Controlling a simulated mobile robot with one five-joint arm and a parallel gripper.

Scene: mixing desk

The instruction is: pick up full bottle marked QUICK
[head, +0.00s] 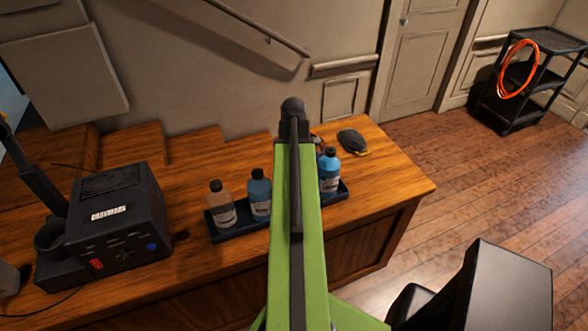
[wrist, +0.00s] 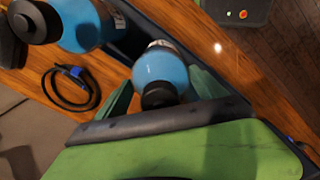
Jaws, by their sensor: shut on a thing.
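In the wrist view, the green fingers of my gripper (wrist: 163,94) are shut on a blue bottle with a black cap (wrist: 160,70). Its label is turned away and cannot be read. A second blue bottle (wrist: 80,22) stands beside it at the upper left. In the head view, a dark tray (head: 235,233) on the desk carries a pale brown bottle (head: 222,208), a dark blue bottle (head: 259,195) and a lighter blue bottle (head: 329,172). My green arm hides the tray's middle and my gripper there. I cannot tell which bottle is marked QUICK.
A black box device (head: 115,215) stands left of the tray on the wooden desk (head: 190,260). A dark rounded object (head: 352,142) lies behind the tray at the right. A coiled black cable (wrist: 72,90) lies near the bottles. A black cart (head: 530,80) stands far right.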

